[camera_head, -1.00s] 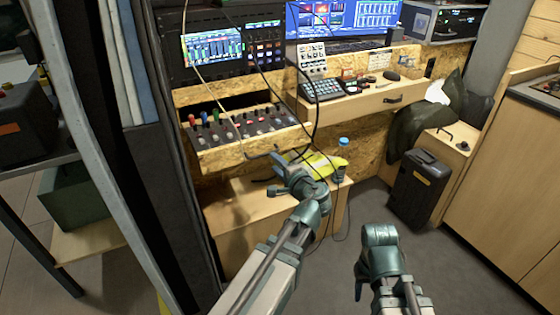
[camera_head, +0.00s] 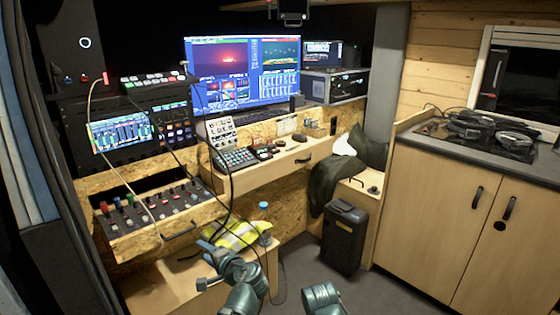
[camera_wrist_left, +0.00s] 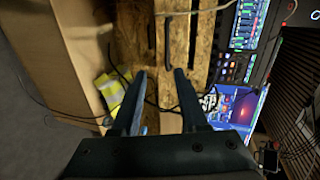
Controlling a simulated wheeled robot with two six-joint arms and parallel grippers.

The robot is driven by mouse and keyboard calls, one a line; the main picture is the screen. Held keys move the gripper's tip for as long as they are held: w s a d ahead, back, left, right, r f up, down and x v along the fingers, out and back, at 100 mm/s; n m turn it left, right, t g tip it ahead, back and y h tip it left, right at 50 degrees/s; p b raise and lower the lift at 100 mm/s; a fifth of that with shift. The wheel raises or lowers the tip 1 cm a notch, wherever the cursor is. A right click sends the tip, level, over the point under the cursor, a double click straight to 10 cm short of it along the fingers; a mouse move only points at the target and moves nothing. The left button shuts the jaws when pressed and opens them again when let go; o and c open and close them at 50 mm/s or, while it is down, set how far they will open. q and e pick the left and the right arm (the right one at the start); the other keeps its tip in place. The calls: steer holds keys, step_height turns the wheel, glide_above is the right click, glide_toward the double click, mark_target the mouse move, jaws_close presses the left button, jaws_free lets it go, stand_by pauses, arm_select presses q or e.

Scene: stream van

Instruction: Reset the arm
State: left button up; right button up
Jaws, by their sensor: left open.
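My left gripper (camera_head: 205,264) is near the bottom of the head view, in front of the wooden bench and the yellow vest. In the left wrist view its two fingers (camera_wrist_left: 156,100) are apart with nothing held between them. My right arm (camera_head: 322,298) shows only as a rounded grey-green part at the bottom edge, right of the left arm. The right gripper's fingers are not visible.
A slider drawer (camera_head: 150,214), a desk drawer (camera_head: 283,163) and a low bench (camera_head: 165,286) stand ahead. A yellow vest (camera_head: 240,235) and a blue-capped bottle (camera_head: 263,212) are near the left gripper. A black case (camera_head: 343,238) stands on the floor, left of wooden cabinets (camera_head: 440,220).

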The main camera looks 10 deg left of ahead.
arm_select(q)
steer(key=s+d+r+n+g+h+p, duration=0.2)
steer(key=s+d+g+h+p, duration=0.3)
steer(key=s+d+p, duration=0.4)
steer(key=s+d+r+n+g+h+p, duration=0.1)
steer(key=s+d+r+g+h+p, duration=0.3)
steer(key=s+d+p, duration=0.4)
steer(key=d+h+p, duration=0.1)
steer(key=d+p, duration=0.3)
steer(key=shift+s+d+r+n+g, duration=0.15)
steer(key=shift+s+r+n+g, duration=0.25)
